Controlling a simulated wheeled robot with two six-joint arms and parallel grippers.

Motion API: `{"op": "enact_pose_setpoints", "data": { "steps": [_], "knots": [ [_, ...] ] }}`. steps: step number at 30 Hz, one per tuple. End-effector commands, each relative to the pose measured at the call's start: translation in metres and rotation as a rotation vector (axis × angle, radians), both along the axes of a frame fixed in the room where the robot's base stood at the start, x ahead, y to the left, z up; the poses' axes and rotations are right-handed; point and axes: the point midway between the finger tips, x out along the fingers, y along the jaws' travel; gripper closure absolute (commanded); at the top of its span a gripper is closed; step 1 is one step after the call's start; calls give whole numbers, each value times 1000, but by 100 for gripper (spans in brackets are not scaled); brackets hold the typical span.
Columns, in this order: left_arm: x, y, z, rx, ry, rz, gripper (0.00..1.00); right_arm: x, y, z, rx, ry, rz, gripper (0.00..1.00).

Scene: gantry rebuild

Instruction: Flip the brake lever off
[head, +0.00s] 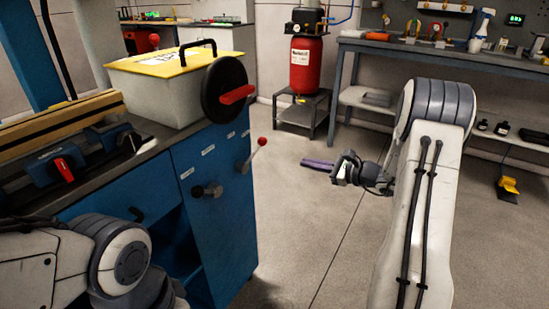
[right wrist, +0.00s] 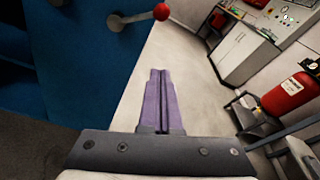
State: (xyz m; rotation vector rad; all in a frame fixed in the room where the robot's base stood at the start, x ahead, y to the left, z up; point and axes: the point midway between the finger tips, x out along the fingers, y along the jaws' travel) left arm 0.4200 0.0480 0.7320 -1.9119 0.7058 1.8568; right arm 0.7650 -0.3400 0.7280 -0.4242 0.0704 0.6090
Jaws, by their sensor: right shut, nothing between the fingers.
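A lever with a red ball end (head: 262,142) sticks out from the side of the blue cabinet (head: 222,245). It looks like the brake lever, but the labels are too small to read. It tilts up and to the right. It also shows at the top of the right wrist view, its red ball (right wrist: 161,11) on a pale rod. My right gripper (head: 305,162) has purple fingers, closed together and empty, to the right of the lever and apart from it. The fingers (right wrist: 158,73) also show in the right wrist view. My left arm shows at lower left; its gripper is not in view.
A black disc with a red handle (head: 238,94) is above the lever, and a dark knob (head: 207,190) is below left. A yellow-lidded box (head: 165,64) stands on the cabinet. A red tank (head: 305,65) stands behind. The floor (head: 300,230) between cabinet and right arm is clear.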

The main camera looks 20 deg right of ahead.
Motion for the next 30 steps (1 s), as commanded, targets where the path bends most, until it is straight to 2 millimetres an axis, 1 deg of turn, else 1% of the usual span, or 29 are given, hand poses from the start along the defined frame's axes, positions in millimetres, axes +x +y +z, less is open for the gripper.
{"op": "enact_pose_setpoints", "data": {
  "steps": [7, 11, 14, 25, 26, 27, 30],
  "knots": [
    [0, 0, 1, -1, -1, 0, 100, 0, 2, 1, -2, 1, 4, 100],
    [0, 0, -1, 0, 0, 0, 100, 7, 6, -2, -2, 1, 5, 100],
    [0, 0, -5, 0, 0, 0, 100, 18, 15, -5, -3, 0, 8, 100],
    [0, 0, -19, 0, 0, 0, 100, 82, 58, -20, -3, 0, 8, 100],
    [0, 0, -19, 0, 0, 0, 100, 85, 60, -17, -3, -1, 8, 100],
    [0, 0, -19, 0, 0, 0, 100, 85, 63, -7, -6, -3, 6, 100],
    [0, 0, -20, 0, 0, 0, 100, 86, 70, 4, -4, -1, 6, 100]
  ]
}}
